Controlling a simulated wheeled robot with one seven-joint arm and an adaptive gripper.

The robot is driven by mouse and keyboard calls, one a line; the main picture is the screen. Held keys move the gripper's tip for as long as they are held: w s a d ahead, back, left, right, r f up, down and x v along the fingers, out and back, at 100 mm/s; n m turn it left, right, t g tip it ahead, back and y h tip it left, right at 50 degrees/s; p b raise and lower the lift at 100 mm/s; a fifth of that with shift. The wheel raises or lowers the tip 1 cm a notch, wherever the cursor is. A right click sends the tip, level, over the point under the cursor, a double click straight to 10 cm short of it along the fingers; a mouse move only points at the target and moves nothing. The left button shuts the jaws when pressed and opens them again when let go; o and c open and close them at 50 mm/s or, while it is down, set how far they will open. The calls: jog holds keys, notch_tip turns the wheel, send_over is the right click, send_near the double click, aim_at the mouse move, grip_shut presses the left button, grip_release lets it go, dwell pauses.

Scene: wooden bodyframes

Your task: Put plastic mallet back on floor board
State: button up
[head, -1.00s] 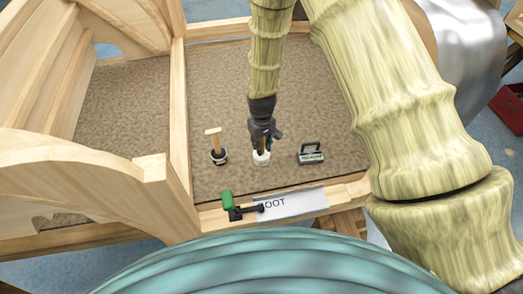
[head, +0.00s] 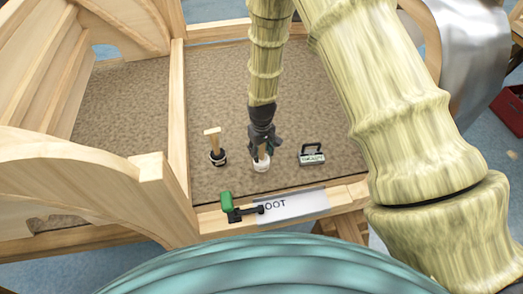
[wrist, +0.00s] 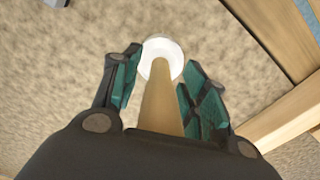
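The mallet with a white head (head: 261,165) and a wooden handle stands head down on the brown speckled floor board (head: 225,95); it looks like the plastic mallet. In the wrist view its white head (wrist: 163,52) lies beyond my fingertips, and the handle (wrist: 160,105) runs back between the fingers. My gripper (head: 264,146) is above the head, around the handle. Its teal-padded fingers (wrist: 165,85) are spread, with a gap on the left side of the handle; on the right the pad is very close, and I cannot tell whether it touches.
A dark-headed mallet (head: 217,157) with a wooden handle stands to the left. A small black-handled case-like object (head: 312,155) stands to the right. A green and black clamp-like tool (head: 228,203) and a lettered plate (head: 292,207) are at the front wooden rail. The board behind is clear.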

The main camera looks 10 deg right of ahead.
jog(key=shift+r, duration=0.1)
jog(key=shift+r+b, duration=1.5)
jog(key=shift+r, duration=4.5)
